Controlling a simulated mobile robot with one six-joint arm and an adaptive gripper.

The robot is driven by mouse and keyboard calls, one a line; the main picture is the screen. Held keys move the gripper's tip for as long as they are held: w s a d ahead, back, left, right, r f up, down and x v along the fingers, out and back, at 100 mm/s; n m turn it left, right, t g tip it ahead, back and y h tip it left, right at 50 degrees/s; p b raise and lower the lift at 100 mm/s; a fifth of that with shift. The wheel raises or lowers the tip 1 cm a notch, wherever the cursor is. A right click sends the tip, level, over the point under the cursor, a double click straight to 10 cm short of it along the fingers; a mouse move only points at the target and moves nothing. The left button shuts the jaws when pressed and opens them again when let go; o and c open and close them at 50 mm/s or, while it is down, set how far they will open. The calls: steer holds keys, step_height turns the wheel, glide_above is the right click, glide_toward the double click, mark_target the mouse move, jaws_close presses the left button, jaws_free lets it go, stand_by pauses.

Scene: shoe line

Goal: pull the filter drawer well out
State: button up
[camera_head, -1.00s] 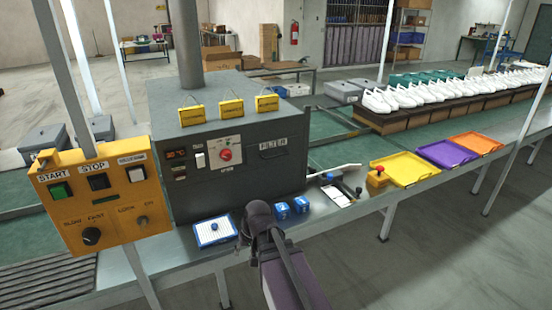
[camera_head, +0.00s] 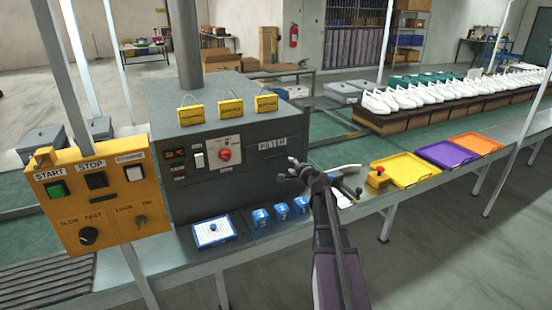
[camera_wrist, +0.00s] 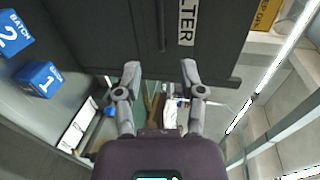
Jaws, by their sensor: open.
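The filter drawer (camera_head: 284,149) is in the upper right of the dark grey machine's front, under a white FILTER label (camera_head: 272,142). It looks flush with the front, so shut. Its dark bar handle (camera_head: 270,155) shows below the label, and in the wrist view the handle (camera_wrist: 161,25) runs beside the partly cut-off label (camera_wrist: 187,20). My gripper (camera_head: 297,168) is open and empty near the machine's right edge, to the right of and below the handle. In the wrist view the spread fingers (camera_wrist: 160,68) are apart from the handle, which lies ahead between their lines.
Blue batch cubes (camera_head: 281,212) and a white-topped blue tray (camera_head: 213,231) stand on the bench before the machine. A yellow control panel (camera_head: 97,205) is at left. Space before the drawer looks clear.

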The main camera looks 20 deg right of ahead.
mark_target(276, 157)
stand_by(0.3)
steer(key=b+x, duration=0.3)
steer(key=x, duration=1)
steer(key=shift+w+f, duration=0.1)
steer(key=shift+w, duration=0.3)
jaws_close()
